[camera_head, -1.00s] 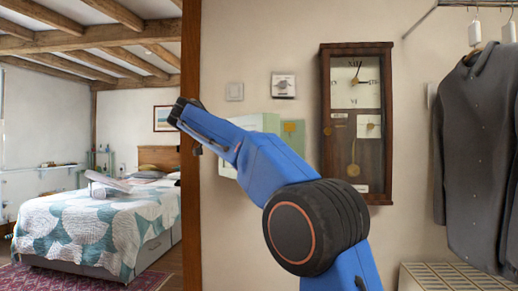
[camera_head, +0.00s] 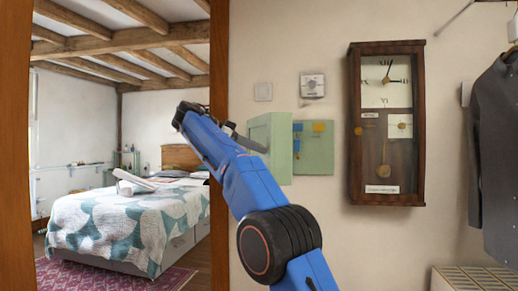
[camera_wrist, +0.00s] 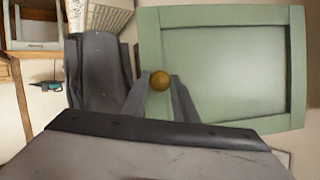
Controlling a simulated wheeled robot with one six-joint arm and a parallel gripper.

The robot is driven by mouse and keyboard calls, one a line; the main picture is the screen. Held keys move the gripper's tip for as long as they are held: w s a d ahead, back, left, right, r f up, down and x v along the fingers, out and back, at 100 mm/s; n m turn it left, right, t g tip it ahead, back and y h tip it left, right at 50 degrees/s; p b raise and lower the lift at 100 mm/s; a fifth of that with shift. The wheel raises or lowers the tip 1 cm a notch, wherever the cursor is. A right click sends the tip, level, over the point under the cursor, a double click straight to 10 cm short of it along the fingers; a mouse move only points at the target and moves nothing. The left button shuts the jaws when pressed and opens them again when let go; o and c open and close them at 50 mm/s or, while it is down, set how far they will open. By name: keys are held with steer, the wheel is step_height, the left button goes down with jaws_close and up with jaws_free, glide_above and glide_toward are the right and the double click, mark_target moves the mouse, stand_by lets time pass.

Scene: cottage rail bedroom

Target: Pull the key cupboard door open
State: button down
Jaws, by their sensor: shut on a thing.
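The key cupboard is pale green and hangs on the wall. Its door (camera_head: 270,145) stands swung out to the left, and the cupboard's inside (camera_head: 318,160) shows with small yellow and blue items in it. In the wrist view the door panel (camera_wrist: 225,60) fills the upper right, with a round brass knob (camera_wrist: 160,80) near its left edge. My gripper (camera_wrist: 160,92) is shut on the knob, one finger on each side. In the head view my gripper (camera_head: 258,146) reaches the door from the left; the knob is hidden there.
A wooden wall clock (camera_head: 386,125) hangs right of the cupboard. A wooden door post (camera_head: 220,200) stands left, with a bed (camera_head: 130,220) beyond. A dark jacket (camera_head: 495,150) hangs at the right.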

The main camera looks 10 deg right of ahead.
steer(key=shift+a, duration=0.15)
stand_by(0.3)
steer(key=c, duration=1.4)
jaws_free()
